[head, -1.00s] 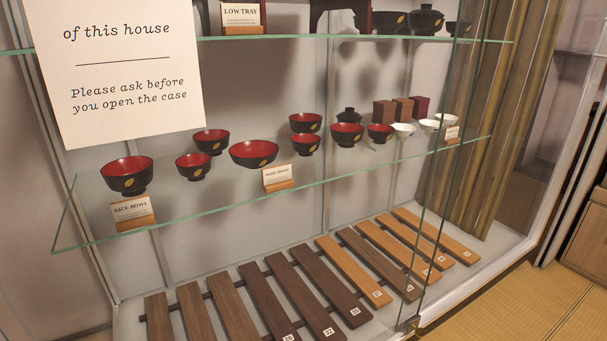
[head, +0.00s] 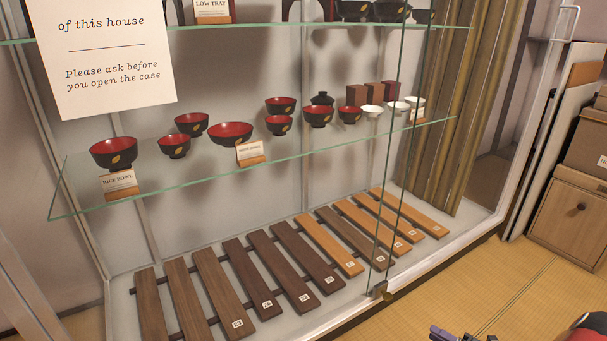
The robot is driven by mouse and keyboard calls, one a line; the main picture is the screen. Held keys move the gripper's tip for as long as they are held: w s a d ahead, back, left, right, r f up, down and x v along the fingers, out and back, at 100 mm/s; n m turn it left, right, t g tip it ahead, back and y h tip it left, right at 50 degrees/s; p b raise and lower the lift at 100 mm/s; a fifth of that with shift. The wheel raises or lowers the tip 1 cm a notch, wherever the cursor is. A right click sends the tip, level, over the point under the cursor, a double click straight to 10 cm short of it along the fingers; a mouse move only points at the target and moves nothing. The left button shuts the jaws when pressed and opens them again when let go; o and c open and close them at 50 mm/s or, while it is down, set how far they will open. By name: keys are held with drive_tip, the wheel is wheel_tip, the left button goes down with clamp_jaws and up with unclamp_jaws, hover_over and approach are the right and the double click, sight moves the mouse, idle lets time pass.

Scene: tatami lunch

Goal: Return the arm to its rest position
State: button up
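Two small dark pieces with purple parts show at the bottom right edge of the head view. They look like parts of my own arm, with what may be my gripper (head: 456,335) at the left one. Both are cut off by the frame edge. The fingers cannot be made out, so I cannot tell whether it is open or shut, or whether it holds anything.
A glass display case fills most of the view, with bowls on a glass shelf (head: 270,166) and several wooden slats (head: 265,262) below. A paper sign (head: 112,50) hangs at upper left. Tatami floor (head: 510,290) is clear at right, before a wooden cabinet (head: 568,222).

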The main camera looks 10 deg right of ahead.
drive_tip(key=a+r+n+g+p, duration=0.2)
drive_tip(key=a+r+n+g, duration=0.4)
drive_tip(key=a+r+n, duration=0.5)
drive_tip(key=a+r+n+g+p, duration=0.1)
drive_tip(key=a+r+n+g, duration=0.5)
drive_tip(key=a+r+n, duration=0.5)
drive_tip(key=s+a+r+n+t+h+p, duration=0.1)
drive_tip(key=s+a+r+n+h, duration=0.3)
drive_tip(key=s+r+n, duration=0.4)
drive_tip(key=s+a+r+n+t+h+p, duration=0.2)
drive_tip(key=s+r+n, duration=0.6)
drive_tip(key=r+n, duration=0.4)
drive_tip(key=a+n+h+p, duration=0.1)
drive_tip(key=a+n+h, duration=0.1)
drive_tip(key=n+h, duration=0.1)
drive_tip(key=shift+a+r, duration=0.1)
